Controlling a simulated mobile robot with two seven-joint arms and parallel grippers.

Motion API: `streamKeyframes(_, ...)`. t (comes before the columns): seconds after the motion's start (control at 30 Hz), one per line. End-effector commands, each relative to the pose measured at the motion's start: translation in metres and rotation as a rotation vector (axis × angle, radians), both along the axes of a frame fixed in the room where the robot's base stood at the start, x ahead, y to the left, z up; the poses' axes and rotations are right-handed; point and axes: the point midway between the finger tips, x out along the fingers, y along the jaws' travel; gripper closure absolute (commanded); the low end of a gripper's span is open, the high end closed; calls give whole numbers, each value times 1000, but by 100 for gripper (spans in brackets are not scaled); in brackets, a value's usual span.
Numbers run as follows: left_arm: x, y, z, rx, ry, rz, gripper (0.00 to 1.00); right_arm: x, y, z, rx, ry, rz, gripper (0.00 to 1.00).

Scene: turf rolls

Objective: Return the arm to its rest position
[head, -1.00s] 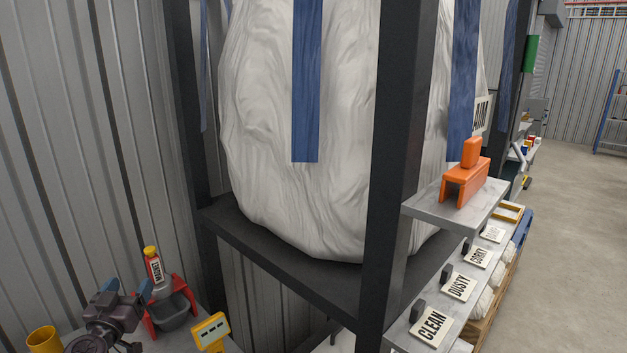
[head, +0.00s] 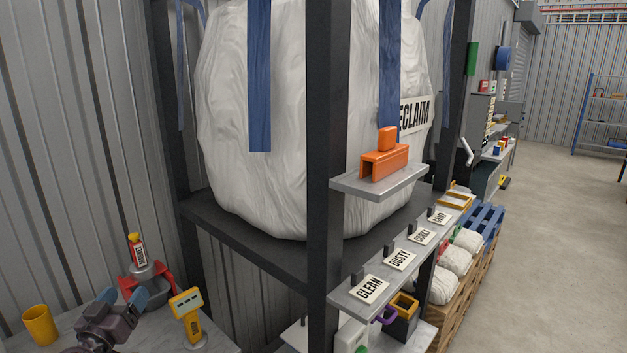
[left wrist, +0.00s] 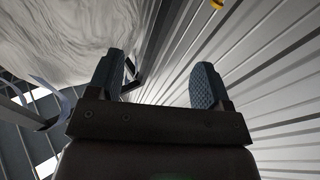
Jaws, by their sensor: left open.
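My left gripper (head: 122,299) is at the lower left of the head view, above the grey bench and in front of the red stand with a grey bowl. It is open, with its two blue-padded fingers apart. In the left wrist view the two fingers (left wrist: 158,82) have nothing between them but corrugated wall behind. My right gripper is out of view.
Floor (head: 560,220) is clear at right.

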Motion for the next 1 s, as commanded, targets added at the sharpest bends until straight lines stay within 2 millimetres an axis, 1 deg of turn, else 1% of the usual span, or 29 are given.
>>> streamKeyframes(0.1, -1, -17, 5, 17, -6, -68, 27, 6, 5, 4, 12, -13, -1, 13)
streamKeyframes(0.2, -5, -34, 5, 33, 0, -125, 27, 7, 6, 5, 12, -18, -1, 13)
streamKeyframes(0.27, -9, -45, 0, 46, 16, -156, 27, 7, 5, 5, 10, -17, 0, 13)
streamKeyframes(0.37, -19, -63, -13, 70, 53, -198, 27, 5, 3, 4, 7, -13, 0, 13)
streamKeyframes(0.5, -39, -84, -39, 107, 128, -230, 27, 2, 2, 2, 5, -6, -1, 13)
streamKeyframes(0.67, -68, -102, -75, 148, 228, -228, 27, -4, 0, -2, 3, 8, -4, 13)
streamKeyframes(0.87, -115, -118, -122, 202, 369, -175, 27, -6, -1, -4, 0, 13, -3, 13)
streamKeyframes(0.97, -143, -122, -145, 234, 437, -133, 27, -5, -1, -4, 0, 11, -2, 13)
streamKeyframes(1.0, -156, -124, -153, 247, 463, -114, 27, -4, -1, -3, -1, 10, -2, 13)
